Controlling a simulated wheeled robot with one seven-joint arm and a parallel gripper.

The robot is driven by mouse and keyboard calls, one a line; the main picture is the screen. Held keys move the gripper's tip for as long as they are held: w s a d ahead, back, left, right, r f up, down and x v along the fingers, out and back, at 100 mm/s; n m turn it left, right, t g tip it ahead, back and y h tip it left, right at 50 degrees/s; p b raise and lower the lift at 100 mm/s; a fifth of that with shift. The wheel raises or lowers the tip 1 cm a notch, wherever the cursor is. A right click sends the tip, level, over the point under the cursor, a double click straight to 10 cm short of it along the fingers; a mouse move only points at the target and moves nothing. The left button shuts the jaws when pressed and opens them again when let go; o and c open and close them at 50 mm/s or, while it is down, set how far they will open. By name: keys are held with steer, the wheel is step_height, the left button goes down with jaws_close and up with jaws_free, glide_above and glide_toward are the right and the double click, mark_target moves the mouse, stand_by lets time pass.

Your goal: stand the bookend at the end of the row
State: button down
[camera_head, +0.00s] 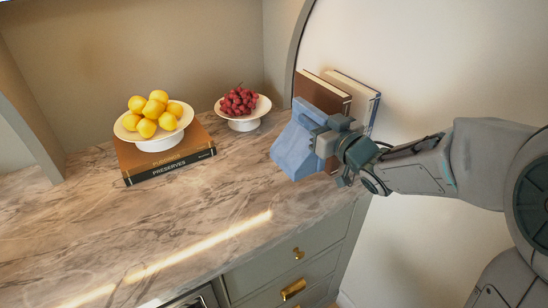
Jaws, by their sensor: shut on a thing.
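The blue bookend (290,152) is at the right end of the marble counter, in front of the row of books. My gripper (322,137) comes in from the right and is shut on the bookend's right side. The row has a brown book (325,91) and a pale book with a dark blue edge (357,97), both upright against the curved wall edge. The bookend looks tilted and very close to the brown book. My gripper hides part of the books, and I cannot tell whether the bookend touches the book or the counter.
A white stand of yellow fruit (158,143) sits on stacked books (175,172) at the left. A white bowl (243,123) of red grapes (239,100) stands nearer the row. The counter front (180,232) is clear. Drawers with brass handles (293,289) are below its edge.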

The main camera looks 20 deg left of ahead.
mark_target(309, 169)
steer(key=w+a+f, duration=0.1)
steer(key=a+f, duration=0.1)
steer(key=a, duration=0.1)
steer(key=w+a+f, duration=0.1)
steer(key=a, duration=0.2)
steer(key=w+a+f, duration=0.1)
steer(key=a+f, duration=0.1)
steer(key=a, duration=0.1)
steer(key=shift+w+a+f+p, duration=0.1)
steer(key=shift+a+f+p, duration=0.15)
steer(key=shift+f+p, duration=0.15)
step_height(309, 169, down, 4)
steer(key=shift+r+p, duration=0.1)
steer(key=shift+p, duration=0.2)
steer(key=shift+f, duration=0.25)
steer(key=c, duration=1.3)
jaws_free()
steer(key=shift+o, duration=0.2)
steer(key=b+v, duration=0.2)
steer(key=v, duration=1)
steer(key=shift+r, duration=0.1)
steer(key=shift+d, duration=0.1)
